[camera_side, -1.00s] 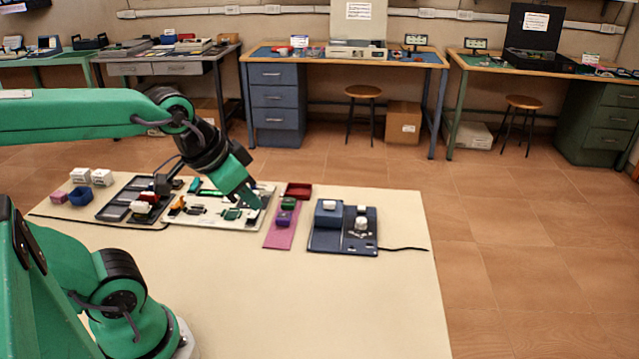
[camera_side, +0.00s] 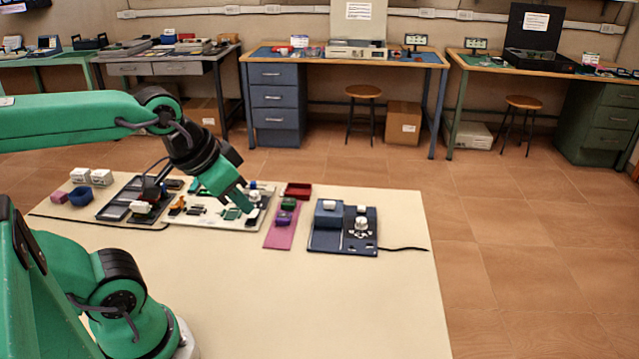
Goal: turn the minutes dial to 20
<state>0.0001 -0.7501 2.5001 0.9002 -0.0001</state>
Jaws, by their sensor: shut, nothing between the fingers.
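A dark blue panel (camera_side: 320,241) lies on the right part of the table. It carries a round white dial (camera_side: 361,223) with pale marks in front of it; I take this for the minutes dial, but its numbers are too small to read. A blue box (camera_side: 328,213) with a white piece on top stands on the panel's left side. My gripper (camera_side: 246,208) is shut and empty. It points down at the right part of the white board (camera_side: 215,223), well left of the dial; I cannot tell whether it touches the board.
A pink strip (camera_side: 279,238) with green and purple blocks lies between the white board and the blue panel. A dark red tray (camera_side: 298,190) sits behind it. A black board (camera_side: 113,210) and small blocks are at the left. The table's front (camera_side: 300,310) is clear.

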